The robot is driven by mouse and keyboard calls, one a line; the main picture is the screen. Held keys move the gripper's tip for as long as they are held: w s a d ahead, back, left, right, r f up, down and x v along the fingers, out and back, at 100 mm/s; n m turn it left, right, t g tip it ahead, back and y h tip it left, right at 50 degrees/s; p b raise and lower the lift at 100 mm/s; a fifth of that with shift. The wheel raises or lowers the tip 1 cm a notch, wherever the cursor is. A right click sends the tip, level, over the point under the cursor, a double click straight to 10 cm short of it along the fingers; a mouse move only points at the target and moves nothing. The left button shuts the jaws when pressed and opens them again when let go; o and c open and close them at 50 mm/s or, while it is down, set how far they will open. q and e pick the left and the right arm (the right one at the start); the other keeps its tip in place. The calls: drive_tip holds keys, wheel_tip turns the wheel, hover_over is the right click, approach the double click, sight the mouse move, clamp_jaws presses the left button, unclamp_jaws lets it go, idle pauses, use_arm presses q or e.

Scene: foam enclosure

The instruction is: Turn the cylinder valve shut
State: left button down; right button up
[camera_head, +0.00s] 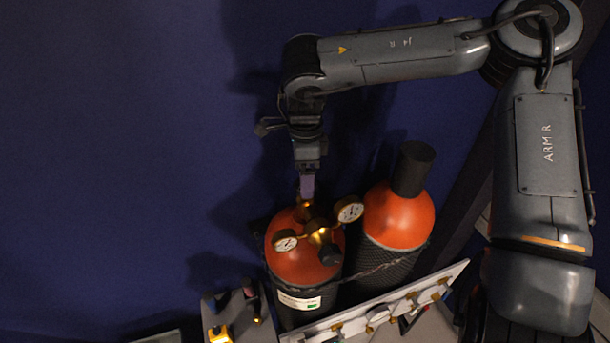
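The near gas cylinder (290,265) has an orange top and a dark mesh-covered body with a white label. A brass regulator (319,234) with two round gauges and a black knob sits on its top. The brass cylinder valve (305,208) is just behind the regulator, mostly covered by my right gripper (306,190). That gripper points down from the arm marked R, with its fingers at the valve's top. I see its fingers edge-on, so their gap and any grip on the valve are unclear. My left gripper is not in view.
A second orange-topped cylinder (397,219) with a black cap (412,168) stands close on the right. A chain (385,267) runs across the cylinders. A pale panel (357,317) with brass fittings stands in front. A yellow item (220,334) is at lower left. The left side is clear.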

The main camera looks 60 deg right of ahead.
drive_tip(key=shift+f, duration=0.65)
drive_tip(key=c, duration=1.1)
drive_tip(key=shift+o, duration=0.2)
